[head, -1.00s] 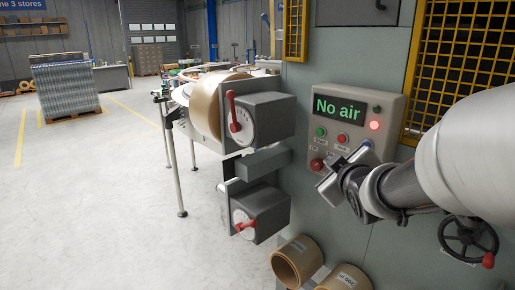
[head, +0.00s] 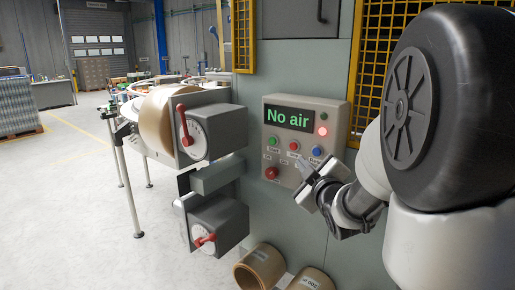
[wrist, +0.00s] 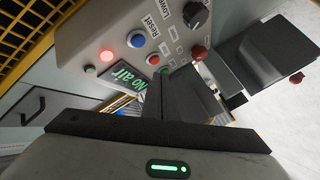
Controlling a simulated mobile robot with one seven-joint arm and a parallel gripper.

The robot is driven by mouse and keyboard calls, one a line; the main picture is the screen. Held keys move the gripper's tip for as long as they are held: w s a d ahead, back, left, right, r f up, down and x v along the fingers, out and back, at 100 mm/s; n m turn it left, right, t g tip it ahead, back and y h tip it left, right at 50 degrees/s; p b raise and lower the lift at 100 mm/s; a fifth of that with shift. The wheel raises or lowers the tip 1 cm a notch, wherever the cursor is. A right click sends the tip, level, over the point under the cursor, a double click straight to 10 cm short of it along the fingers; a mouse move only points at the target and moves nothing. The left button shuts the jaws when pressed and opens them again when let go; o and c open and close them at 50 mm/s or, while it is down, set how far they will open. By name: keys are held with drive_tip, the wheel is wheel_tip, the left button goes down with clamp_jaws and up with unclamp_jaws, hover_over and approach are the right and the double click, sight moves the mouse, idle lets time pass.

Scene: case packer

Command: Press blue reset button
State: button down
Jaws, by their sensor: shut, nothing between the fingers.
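The blue reset button (head: 317,152) is at the right of a row of buttons on a beige control panel (head: 339,119). In the wrist view, the blue button (wrist: 138,40) stands clear beside a "Reset" label. My gripper (head: 306,172) is shut and empty, just in front of the panel, below and slightly left of the blue button. The fingers (wrist: 172,82) show dark in the wrist view, apart from the blue button and hiding part of the panel.
The display (head: 289,117) reads "No air", with a lit red lamp (head: 322,131) beside it. Red (head: 294,145) and green (head: 272,141) buttons sit left of the blue one. A red mushroom button (head: 271,173) is below. A yellow mesh guard (head: 372,60) stands at right.

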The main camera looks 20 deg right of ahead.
sight(316, 156)
drive_tip(key=shift+w+d, duration=0.85)
drive_tip(key=shift+d, duration=0.25)
drive_tip(key=shift+w+d, duration=0.85)
drive_tip(key=shift+d, duration=0.25)
idle(0.4)
drive_tip(key=shift+w+d, duration=0.25)
drive_tip(key=shift+d, duration=0.05)
drive_tip(key=shift+w+d, duration=0.3)
drive_tip(key=shift+d, duration=0.05)
idle(0.8)
drive_tip(key=shift+b, duration=0.35)
drive_tip(key=shift+s+a+b, duration=0.5)
drive_tip(key=shift+s+a, duration=0.05)
drive_tip(key=shift+a, duration=0.1)
